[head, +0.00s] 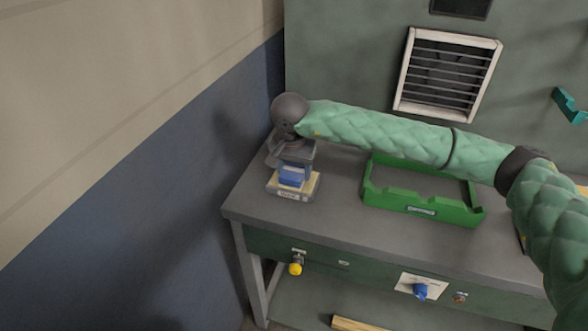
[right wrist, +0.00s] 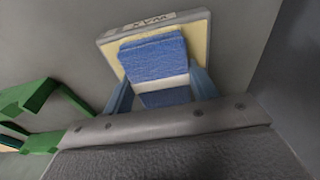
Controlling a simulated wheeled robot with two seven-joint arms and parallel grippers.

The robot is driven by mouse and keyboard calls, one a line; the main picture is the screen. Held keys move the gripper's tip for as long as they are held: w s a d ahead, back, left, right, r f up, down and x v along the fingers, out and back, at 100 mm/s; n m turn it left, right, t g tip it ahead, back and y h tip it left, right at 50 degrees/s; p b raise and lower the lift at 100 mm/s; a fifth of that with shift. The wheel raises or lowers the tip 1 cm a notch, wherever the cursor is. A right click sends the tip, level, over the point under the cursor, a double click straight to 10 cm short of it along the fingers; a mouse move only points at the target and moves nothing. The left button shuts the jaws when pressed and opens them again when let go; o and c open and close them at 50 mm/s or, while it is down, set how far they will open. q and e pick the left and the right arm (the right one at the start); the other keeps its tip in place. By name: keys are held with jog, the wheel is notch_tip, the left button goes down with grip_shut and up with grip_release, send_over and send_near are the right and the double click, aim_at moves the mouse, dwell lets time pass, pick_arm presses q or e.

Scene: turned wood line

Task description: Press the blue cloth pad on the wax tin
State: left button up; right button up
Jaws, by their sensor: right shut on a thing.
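The wax tin (head: 308,191) is a flat, squarish, cream and grey tin near the left end of the workbench. In the right wrist view the tin (right wrist: 198,40) shows its pale yellow face and a label on its edge. My right gripper (head: 296,162) is over the tin and shut on the blue cloth pad (head: 291,177). In the right wrist view the pad (right wrist: 152,58) is blue with a white band and lies in front of the tin's face. I cannot tell whether pad and tin touch. My left gripper is not in view.
A green open tray (head: 420,210) stands on the grey workbench (head: 335,215), right of the tin, under my right arm. A wall is close on the left. A yellow knob (head: 295,268) and a blue knob (head: 420,291) are on the bench front.

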aim_at(294, 169)
jog(key=shift+r, duration=3.45)
